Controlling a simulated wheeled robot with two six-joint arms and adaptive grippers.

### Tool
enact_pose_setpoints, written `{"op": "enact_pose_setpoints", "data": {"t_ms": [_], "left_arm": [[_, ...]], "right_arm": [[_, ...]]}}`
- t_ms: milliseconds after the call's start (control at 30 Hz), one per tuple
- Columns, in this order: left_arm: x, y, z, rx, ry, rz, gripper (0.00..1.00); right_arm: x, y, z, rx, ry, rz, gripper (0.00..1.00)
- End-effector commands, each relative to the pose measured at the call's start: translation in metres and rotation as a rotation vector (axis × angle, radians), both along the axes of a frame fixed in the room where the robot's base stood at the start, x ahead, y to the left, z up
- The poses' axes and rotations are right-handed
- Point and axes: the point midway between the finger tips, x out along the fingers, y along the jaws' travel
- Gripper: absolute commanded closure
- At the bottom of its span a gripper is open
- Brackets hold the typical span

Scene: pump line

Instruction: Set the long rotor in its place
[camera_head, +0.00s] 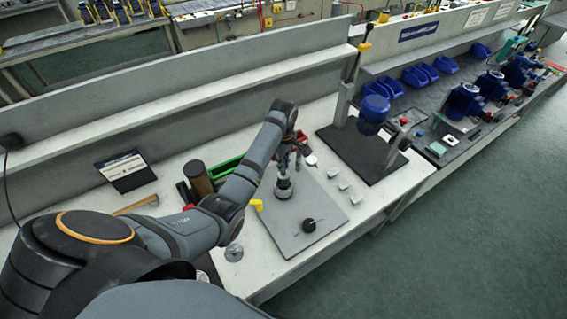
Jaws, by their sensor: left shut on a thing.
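My left gripper (285,163) reaches in over the grey work mat (265,227) from the left. It is shut on a slim piece, taken to be the long rotor, which the fingers mostly hide. Right below the fingertips a small grey, dark-based housing (284,186) stands upright on the mat; I cannot tell whether the held piece touches it or is inside it. A dark round part with a thin shaft (309,225) lies on the mat nearer the front. My right gripper is out of view.
Small white dishes (344,185) line the mat's right side. A blue motor on a stand (373,114) rises over a black mat (352,151) at the right.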

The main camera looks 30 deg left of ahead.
Motion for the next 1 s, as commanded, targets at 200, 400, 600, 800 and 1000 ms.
{"op": "enact_pose_setpoints", "data": {"t_ms": [200, 400, 600, 800, 1000], "left_arm": [[0.000, 0.000, -0.006, 0.000, -0.001, 0.000, 1.00], [0.000, 0.000, -0.012, 0.000, -0.001, 0.000, 1.00], [0.000, 0.000, -0.017, 0.000, -0.002, 0.000, 1.00], [0.001, 0.000, -0.019, 0.000, -0.002, 0.000, 1.00], [0.000, 0.000, -0.019, 0.000, -0.001, 0.000, 0.62]], "right_arm": [[0.000, 0.000, -0.002, 0.000, 0.000, 0.000, 0.33], [0.000, 0.000, -0.004, 0.000, 0.000, 0.000, 0.33], [0.000, 0.000, -0.006, 0.000, 0.000, 0.000, 0.33], [0.000, 0.000, -0.006, 0.000, 0.000, 0.000, 0.33], [0.000, 0.000, -0.006, 0.000, 0.000, 0.000, 0.33]]}}
